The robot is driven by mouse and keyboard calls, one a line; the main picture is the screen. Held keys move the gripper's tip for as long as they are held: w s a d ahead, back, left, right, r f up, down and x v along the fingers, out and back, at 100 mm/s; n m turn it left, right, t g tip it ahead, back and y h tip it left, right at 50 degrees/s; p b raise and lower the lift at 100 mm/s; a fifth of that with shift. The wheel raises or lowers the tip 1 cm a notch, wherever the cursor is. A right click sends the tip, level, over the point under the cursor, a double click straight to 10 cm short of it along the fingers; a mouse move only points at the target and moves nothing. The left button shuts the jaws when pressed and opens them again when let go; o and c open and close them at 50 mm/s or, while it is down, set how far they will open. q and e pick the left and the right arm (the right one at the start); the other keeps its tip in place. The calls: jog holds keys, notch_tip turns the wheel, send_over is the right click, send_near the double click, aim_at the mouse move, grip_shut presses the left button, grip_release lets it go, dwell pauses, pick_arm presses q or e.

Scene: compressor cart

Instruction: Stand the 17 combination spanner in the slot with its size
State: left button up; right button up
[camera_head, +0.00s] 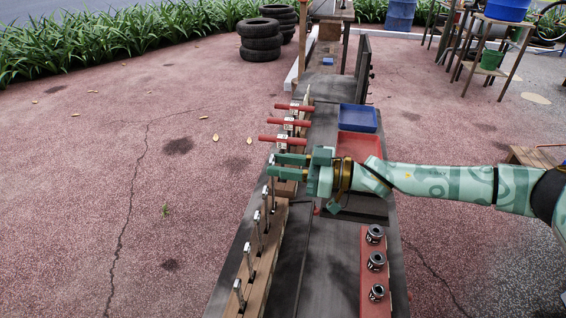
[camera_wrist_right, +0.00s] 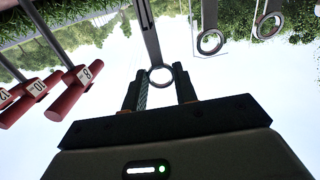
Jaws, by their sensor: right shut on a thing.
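My right gripper (camera_head: 273,159) reaches in from the right over the left edge of the long bench, just beyond a row of upright spanners. In the right wrist view it is shut on a spanner (camera_wrist_right: 147,32), whose ring end (camera_wrist_right: 160,75) shows between the two fingers. No size mark can be read on it. The wooden spanner rack (camera_head: 270,273) runs along the bench's left side, with several spanners (camera_head: 250,262) standing upright in it. The slot labels cannot be read. Whether the held spanner sits in a slot cannot be told. My left gripper is not in view.
Red-handled tools (camera_head: 287,122) stand beyond my gripper; the wrist view shows labels 8, 10 and 12 on red handles (camera_wrist_right: 68,93). A blue tray (camera_head: 358,117) and a red tray (camera_head: 359,144) lie behind my wrist. A red strip (camera_head: 368,300) holds three sockets at front right.

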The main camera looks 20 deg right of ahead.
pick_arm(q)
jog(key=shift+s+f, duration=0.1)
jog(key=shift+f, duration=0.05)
pick_arm(e)
jog(key=shift+f, duration=0.35)
jog(key=o, duration=1.1)
pick_arm(q)
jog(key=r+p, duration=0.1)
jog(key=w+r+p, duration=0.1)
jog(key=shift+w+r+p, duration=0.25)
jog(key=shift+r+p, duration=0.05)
jog(key=shift+p, duration=0.1)
pick_arm(e)
jog(key=v, duration=1.6)
jog(key=shift+s, duration=0.15)
jog(key=shift+d, duration=0.1)
